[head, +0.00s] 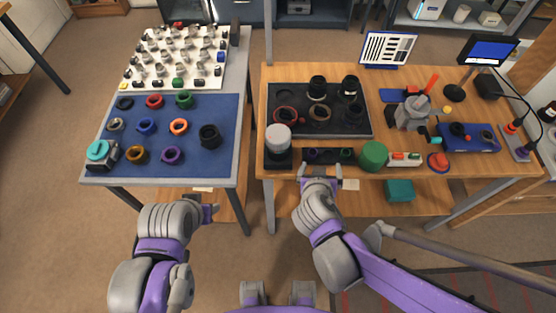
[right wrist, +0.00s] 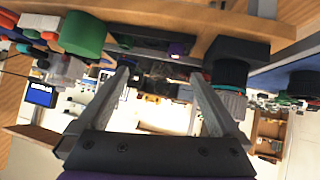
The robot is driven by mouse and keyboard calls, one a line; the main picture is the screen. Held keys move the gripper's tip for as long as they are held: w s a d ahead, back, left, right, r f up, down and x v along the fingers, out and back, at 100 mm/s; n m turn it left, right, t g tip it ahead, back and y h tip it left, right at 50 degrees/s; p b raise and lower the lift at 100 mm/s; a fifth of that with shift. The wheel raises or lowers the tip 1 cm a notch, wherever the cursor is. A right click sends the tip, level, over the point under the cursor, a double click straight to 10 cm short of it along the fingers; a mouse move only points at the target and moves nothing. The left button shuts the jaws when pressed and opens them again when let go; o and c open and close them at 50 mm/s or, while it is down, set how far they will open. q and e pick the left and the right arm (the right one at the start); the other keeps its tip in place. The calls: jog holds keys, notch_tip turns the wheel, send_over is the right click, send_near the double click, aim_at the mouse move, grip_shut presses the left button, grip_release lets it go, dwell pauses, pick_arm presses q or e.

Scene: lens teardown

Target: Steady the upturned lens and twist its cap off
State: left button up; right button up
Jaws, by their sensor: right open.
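The upturned lens (head: 279,150) stands upright in a black block (head: 277,165) at the front left corner of the wooden bench. Its pale grey ribbed cap (head: 278,135) is on top. In the right wrist view, which is upside down, the lens (right wrist: 230,73) and cap (right wrist: 227,103) show beyond the right-hand finger. My right gripper (head: 320,172) is open and empty at the bench's front edge, right of the lens and apart from it. My left gripper (head: 208,206) is low in front of the blue-matted table, away from the lens; its jaws are too small to read.
A black strip tray (head: 329,156) and a green cylinder (head: 374,155) stand right of the lens. Behind it, a dark tray (head: 325,125) holds several lenses and rings. A blue mat (head: 195,165) with several rings lies on the left table, across a gap.

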aim_at(278, 150)
jog(key=a+t+y, duration=0.1)
jog(key=a, duration=0.2)
jog(key=w+a+t, duration=0.1)
jog(key=a+t, duration=0.1)
jog(key=a, duration=0.2)
jog(key=a+t+y, duration=0.1)
jog(key=a, duration=0.3)
jog(key=shift+w+a+r+n+y, duration=0.2)
jog(key=shift+w+r+n+y, duration=0.1)
jog(key=shift+w+r+n, duration=0.1)
jog(key=x, duration=1.1)
jog(key=shift+w, duration=0.4)
jog(key=c, duration=1.3)
jog(key=o, duration=1.3)
jog(key=shift+s+r, duration=0.1)
jog(key=shift+s, duration=0.05)
